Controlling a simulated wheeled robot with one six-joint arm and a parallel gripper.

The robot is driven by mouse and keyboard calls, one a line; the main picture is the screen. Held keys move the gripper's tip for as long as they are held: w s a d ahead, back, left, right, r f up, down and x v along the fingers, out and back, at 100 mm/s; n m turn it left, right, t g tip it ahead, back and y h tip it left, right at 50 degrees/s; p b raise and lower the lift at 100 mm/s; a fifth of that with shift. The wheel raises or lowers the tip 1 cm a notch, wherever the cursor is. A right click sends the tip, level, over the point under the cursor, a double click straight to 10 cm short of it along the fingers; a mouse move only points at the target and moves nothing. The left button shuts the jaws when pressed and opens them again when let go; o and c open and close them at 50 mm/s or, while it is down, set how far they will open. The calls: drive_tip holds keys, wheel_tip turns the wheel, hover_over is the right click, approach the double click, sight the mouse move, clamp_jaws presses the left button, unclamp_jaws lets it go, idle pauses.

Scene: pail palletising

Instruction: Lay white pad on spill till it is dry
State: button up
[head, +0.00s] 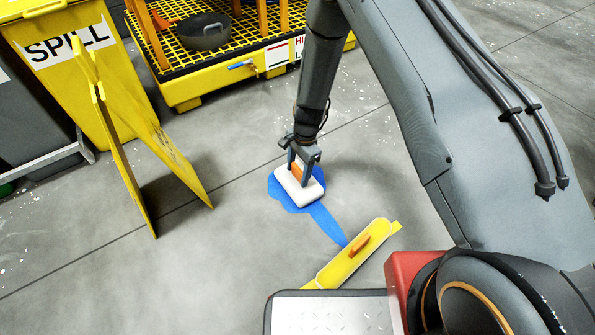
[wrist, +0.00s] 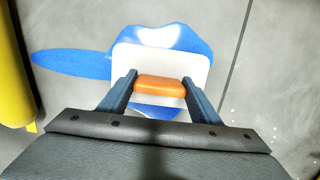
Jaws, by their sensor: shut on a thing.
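The white pad (head: 308,191) has an orange grip (wrist: 160,87) on top. My gripper (head: 299,172) is shut on the orange grip, with one finger on each side of it in the wrist view. The pad lies flat over the middle of the blue spill (head: 325,218) on the grey floor; whether it presses on the floor I cannot tell for sure. Blue shows around the pad, and a tongue of it runs toward the yellow board. In the wrist view the white pad (wrist: 190,62) covers part of the spill (wrist: 75,64), and the tongue reaches left. The floor under the pad is hidden.
A yellow board with an orange handle (head: 345,262) lies at the end of the spill's tongue. A yellow folding sign (head: 160,150) stands at the left, before a yellow SPILL bin (head: 85,75). A yellow spill pallet (head: 215,85) holds a dark pan (head: 203,36).

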drive_tip(key=o, duration=1.2)
drive_tip(key=shift+f, duration=0.1)
drive_tip(key=shift+o, duration=0.2)
wheel_tip(320, 180, up, 12)
drive_tip(key=d+p, duration=0.1)
drive_tip(key=p, duration=0.4)
drive_tip(key=s+a+r+n, duration=0.2)
drive_tip(key=s+r+n, duration=0.15)
drive_tip(key=r, duration=0.45)
drive_tip(key=s+a+r+n, duration=0.2)
drive_tip(key=s+r, duration=0.2)
drive_tip(key=r, duration=0.5)
drive_tip(key=s+a+r+n, duration=0.3)
drive_tip(key=s+r, duration=0.1)
drive_tip(key=r, duration=0.4)
drive_tip(key=s+d+r+n, duration=0.1)
drive_tip(key=s+r+n, duration=0.2)
drive_tip(key=s, duration=0.4)
drive_tip(key=s+d+r+n, duration=0.2)
drive_tip(key=s+r+n, duration=0.1)
drive_tip(key=s+r, duration=0.2)
drive_tip(key=s+d+r+n+t, duration=0.1)
drive_tip(key=s+r+n, duration=0.2)
drive_tip(key=s, duration=0.6)
drive_tip(key=shift+s+d+r+n, duration=0.3)
drive_tip(key=shift+d+r+n, duration=0.1)
drive_tip(key=shift+r, duration=0.35)
